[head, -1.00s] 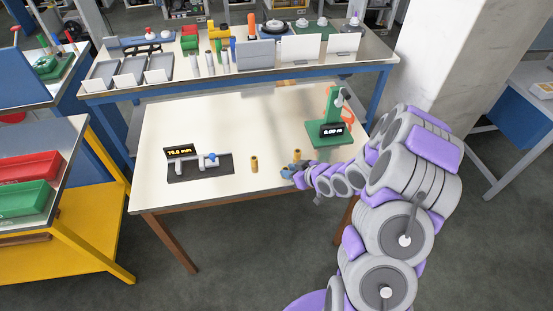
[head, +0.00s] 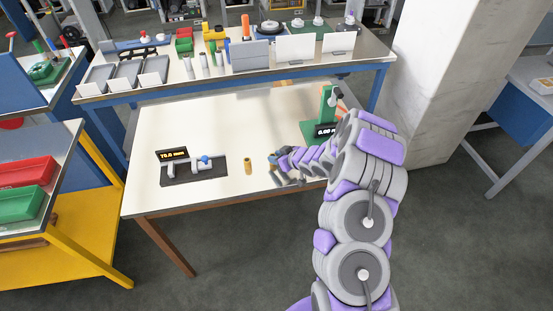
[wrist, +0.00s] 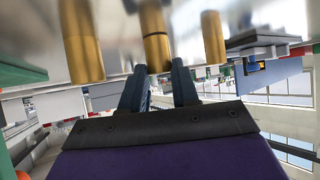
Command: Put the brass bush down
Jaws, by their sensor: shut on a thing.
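My gripper (wrist: 160,88) is shut on a brass bush (wrist: 157,45), which shows between the fingertips in the upside-down wrist view. Two other brass bushes stand beside it there, one at the left (wrist: 82,40) and one at the right (wrist: 212,36). In the head view my gripper (head: 276,168) is low over the front middle of the cream table (head: 225,125). One bush (head: 248,168) stands on the table just left of it. My arm covers part of the area around the gripper. I cannot tell whether the held bush touches the table.
A measuring tool with a display (head: 194,170) lies on a dark base at the left. The back shelf (head: 235,80) holds trays and parts. The table's left and middle back is clear.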

